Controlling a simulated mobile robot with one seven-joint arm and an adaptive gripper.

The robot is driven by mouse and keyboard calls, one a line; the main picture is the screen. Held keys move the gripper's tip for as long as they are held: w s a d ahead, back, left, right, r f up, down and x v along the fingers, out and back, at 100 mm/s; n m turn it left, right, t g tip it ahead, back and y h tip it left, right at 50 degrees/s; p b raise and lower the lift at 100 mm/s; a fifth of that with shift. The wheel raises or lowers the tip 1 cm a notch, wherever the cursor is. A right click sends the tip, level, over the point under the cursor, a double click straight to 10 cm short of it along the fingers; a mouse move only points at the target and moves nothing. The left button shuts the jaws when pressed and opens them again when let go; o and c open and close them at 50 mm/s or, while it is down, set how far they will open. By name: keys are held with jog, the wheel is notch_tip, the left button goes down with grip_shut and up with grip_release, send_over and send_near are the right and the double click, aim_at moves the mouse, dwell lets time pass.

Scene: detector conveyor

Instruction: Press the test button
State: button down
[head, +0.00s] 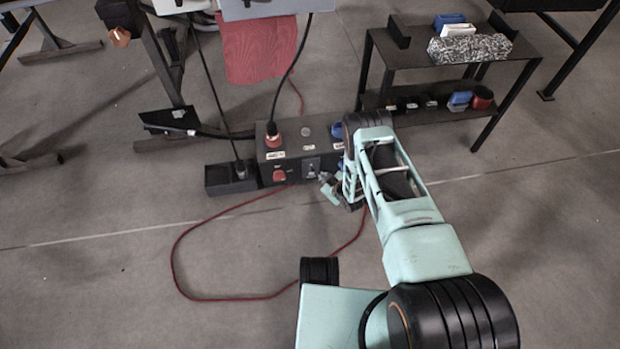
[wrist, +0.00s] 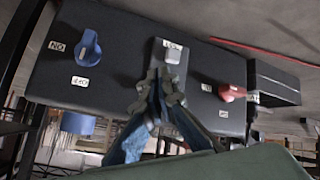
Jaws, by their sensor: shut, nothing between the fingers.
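A black control box (head: 273,158) stands on the floor at the centre of the head view. In the wrist view the box's dark face (wrist: 120,52) fills the upper part. A pale plate (wrist: 159,55) sits mid-face, with a small label and a grey button (wrist: 173,56); the label is too small to read surely. My gripper (wrist: 160,82) is shut and empty, its tips in front of the plate's lower part, just below the button. I cannot tell whether they touch. In the head view my gripper (head: 329,185) is at the box's right front, partly hidden by my arm.
On the face, a blue knob (wrist: 87,45) is left of the plate and a red switch (wrist: 231,92) right of it. A black open bin (head: 218,187) adjoins the box. A red cable (head: 174,262) loops over the floor. A black shelf table (head: 400,58) stands behind right.

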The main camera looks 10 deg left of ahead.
jog(key=shift+m+g+y, duration=0.3)
jog(key=s+f, duration=0.4)
jog(key=s, duration=0.1)
jog(key=s+a+f, duration=0.1)
jog(key=s+f, duration=0.1)
jog(key=f, duration=0.1)
jog(key=shift+s+a, duration=0.1)
jog(key=shift+s, duration=0.2)
jog(key=shift+w, duration=0.2)
